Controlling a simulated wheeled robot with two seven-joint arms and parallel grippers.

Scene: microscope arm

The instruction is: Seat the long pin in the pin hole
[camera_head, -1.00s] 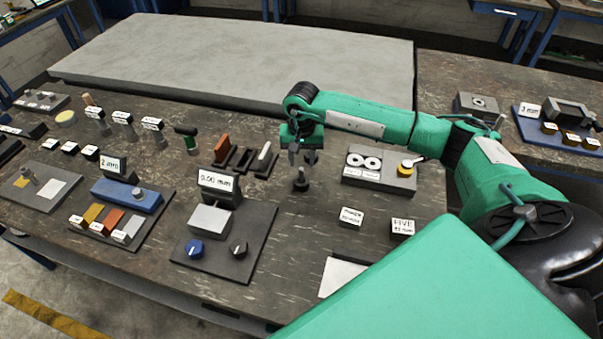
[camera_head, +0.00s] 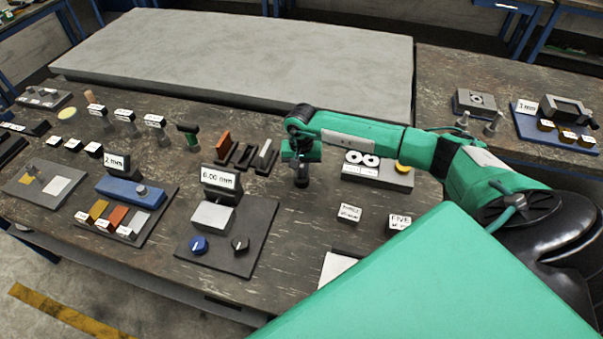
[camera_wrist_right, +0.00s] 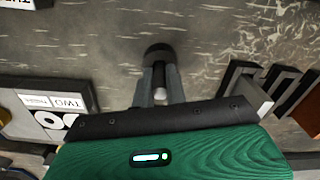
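A pin with a pale grey end (camera_wrist_right: 160,95), which I take to be the long pin, stands upright in a small dark round base (camera_wrist_right: 157,52) in the right wrist view. My right gripper (camera_wrist_right: 160,88) points down at it, one finger on each side and no clear gap between fingers and pin. In the head view my right gripper (camera_head: 300,176) is low over the bench at the same spot and hides most of the pin. A grey block with a round hole plate (camera_head: 477,101) at the right may have the pin hole; I cannot tell. My left gripper is not in view.
A 6.00 mm gauge (camera_head: 221,181) and label blocks (camera_head: 349,213) are nearer. Bare bench lies in front of the gripper.

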